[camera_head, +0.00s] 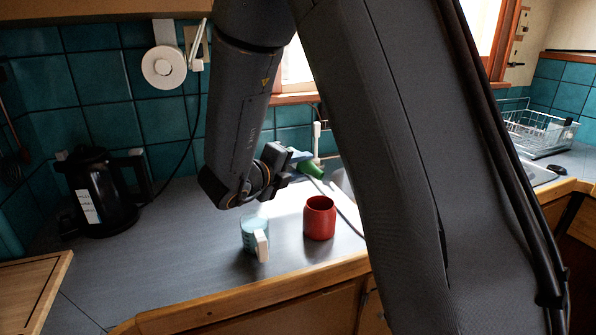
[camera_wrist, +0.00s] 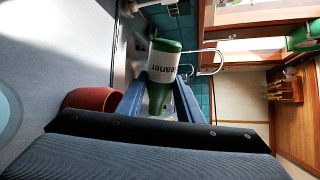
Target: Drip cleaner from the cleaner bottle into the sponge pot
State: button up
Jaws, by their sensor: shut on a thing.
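The cleaner bottle (camera_wrist: 165,64) is green with a white label reading "eaner". It sits between the two fingers of my gripper (camera_wrist: 160,98), which is shut on it. In the wrist view its narrow green end points toward the camera. In the head view, the green part of the bottle (camera_head: 311,168) shows beyond my gripper (camera_head: 287,162), tilted and held above the counter. A red pot (camera_head: 319,219), seemingly the sponge pot, stands upright on the counter below and slightly right of my gripper. It also shows in the wrist view (camera_wrist: 88,99). Its inside is hidden.
A clear measuring cup (camera_head: 250,234) with a white handle stands left of the red pot. A black kettle (camera_head: 95,195) and a wooden board (camera_head: 30,285) are farther left. A dish rack (camera_head: 540,132) is far right. The counter between kettle and cup is clear.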

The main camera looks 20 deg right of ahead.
notch_tip(320, 180, down, 2)
jog(key=n+g+p, duration=0.1)
jog(key=n+p, duration=0.2)
jog(key=shift+h+p, duration=0.3)
jog(key=shift+w+f+n+g+h+p, duration=0.1)
jog(key=shift+f+n+g+h+p, duration=0.35)
jog(key=shift+f+n, duration=0.75)
jog(key=shift+r, duration=0.25)
